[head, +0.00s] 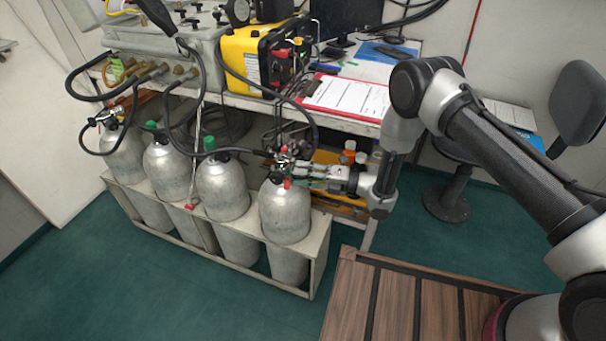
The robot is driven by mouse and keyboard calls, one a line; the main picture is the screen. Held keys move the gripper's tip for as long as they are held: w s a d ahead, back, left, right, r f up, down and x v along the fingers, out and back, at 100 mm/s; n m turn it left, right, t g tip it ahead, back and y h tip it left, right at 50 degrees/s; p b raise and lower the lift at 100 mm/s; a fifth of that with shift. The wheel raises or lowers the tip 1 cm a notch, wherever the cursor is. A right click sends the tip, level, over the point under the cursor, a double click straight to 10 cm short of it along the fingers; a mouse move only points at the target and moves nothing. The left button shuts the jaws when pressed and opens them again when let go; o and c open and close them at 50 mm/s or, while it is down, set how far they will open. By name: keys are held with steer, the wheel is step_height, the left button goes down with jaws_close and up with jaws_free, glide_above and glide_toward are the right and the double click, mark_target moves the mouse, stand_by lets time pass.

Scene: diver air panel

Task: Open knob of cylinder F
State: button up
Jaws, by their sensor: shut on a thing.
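Several grey gas cylinders stand upright in a white rack (322,250). The rightmost cylinder (286,210) has a metal valve with a small red part (286,183) and a black hose at its top. I cannot read any letter on the cylinders, so I cannot tell which one is F. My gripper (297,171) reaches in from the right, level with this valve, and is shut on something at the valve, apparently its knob. The fingertips and the knob are too small and overlapped to see clearly.
Two middle cylinders (222,190) carry green caps; the leftmost (122,155) has a hose fitting. Black hoses hang over the rack. Behind are a bench with a yellow case (250,58) and a clipboard (345,97). Green floor (130,285) in front is clear.

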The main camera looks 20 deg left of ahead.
steer(key=n, duration=0.5)
steer(key=shift+f+n, duration=0.15)
steer(key=shift+n, duration=0.25)
steer(key=n, duration=0.5)
steer(key=shift+n, duration=0.6)
steer(key=o, duration=1)
steer(key=shift+w, duration=0.1)
steer(key=shift+o, duration=0.2)
steer(key=shift+d, duration=0.15)
steer(key=w+d, duration=0.1)
steer(key=d, duration=1)
steer(key=shift+w+d+h, duration=0.15)
steer(key=shift+d+h, duration=0.15)
steer(key=shift+d, duration=0.05)
